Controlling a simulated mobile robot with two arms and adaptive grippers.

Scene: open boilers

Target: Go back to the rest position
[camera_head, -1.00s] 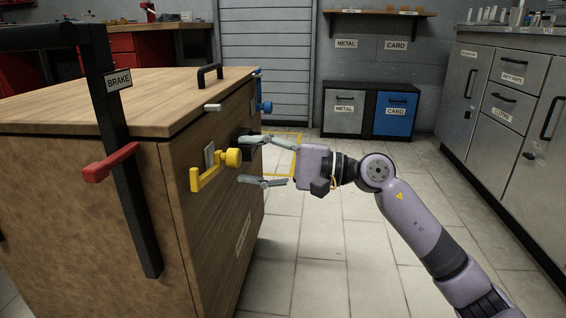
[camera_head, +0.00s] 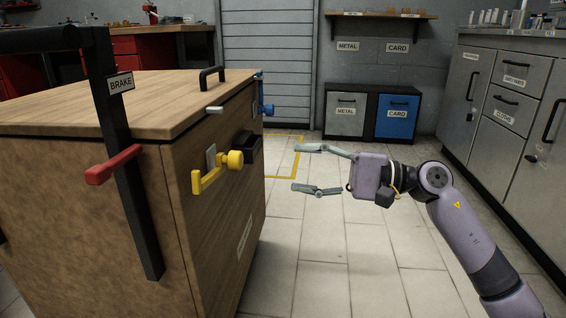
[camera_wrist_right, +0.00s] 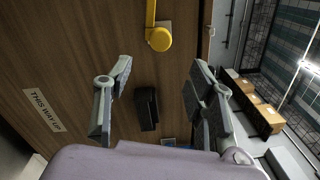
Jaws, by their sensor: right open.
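My right gripper (camera_head: 308,169) is open and empty, to the right of a wooden box on the left of the head view. Clear floor shows between its fingers and the box. In the right wrist view my open fingers (camera_wrist_right: 160,80) face the box's wooden side, with a black block (camera_wrist_right: 147,108) between them in the picture. The wooden box (camera_head: 75,215) carries a yellow handle (camera_head: 208,178), a red lever (camera_head: 112,164), a blue handle (camera_head: 265,109) and the black block (camera_head: 248,148). My left gripper is not in view.
A grey bin (camera_head: 345,115) and a blue bin (camera_head: 396,117) stand at the back wall. Grey cabinets (camera_head: 505,115) line the right side. The tiled floor (camera_head: 330,260) between box and cabinets is free.

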